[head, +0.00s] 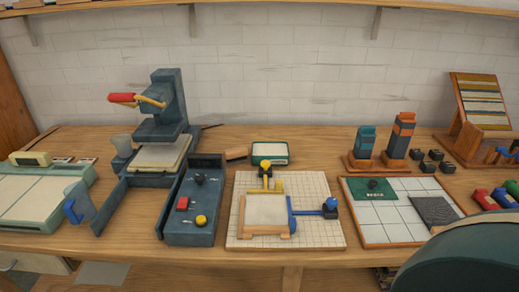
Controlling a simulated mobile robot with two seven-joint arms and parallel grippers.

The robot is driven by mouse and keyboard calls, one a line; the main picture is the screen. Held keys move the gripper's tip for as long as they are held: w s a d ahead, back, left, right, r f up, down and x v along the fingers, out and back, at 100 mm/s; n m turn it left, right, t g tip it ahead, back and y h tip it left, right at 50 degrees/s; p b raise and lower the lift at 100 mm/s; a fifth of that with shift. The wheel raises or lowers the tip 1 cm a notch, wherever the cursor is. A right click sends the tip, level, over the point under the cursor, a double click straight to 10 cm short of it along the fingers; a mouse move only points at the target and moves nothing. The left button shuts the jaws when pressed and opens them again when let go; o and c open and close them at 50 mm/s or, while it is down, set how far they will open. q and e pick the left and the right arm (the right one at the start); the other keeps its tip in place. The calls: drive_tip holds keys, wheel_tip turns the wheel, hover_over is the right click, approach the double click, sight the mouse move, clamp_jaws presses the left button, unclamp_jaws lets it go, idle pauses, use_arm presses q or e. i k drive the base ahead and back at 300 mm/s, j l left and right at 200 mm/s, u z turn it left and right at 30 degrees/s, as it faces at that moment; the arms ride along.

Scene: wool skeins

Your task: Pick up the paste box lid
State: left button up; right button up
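I cannot tell for sure which thing is the paste box lid. A small teal box (270,153) with a pale top stands at the back middle of the bench. A flat green plate (368,189) with a dark knob and pale lettering lies on the tiled board at the right. Neither of my grippers is in view, and nothing is seen touching these two things.
A dark press (171,110) and a control box (190,215) stand on the wooden bench (310,140) at the left. A gridded board (330,235) with a wooden frame lies in the middle. The tiled board (390,233) lies right, with upright tools (400,137) behind it.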

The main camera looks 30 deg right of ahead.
sight(361, 188)
drive_tip(key=z, duration=1.9)
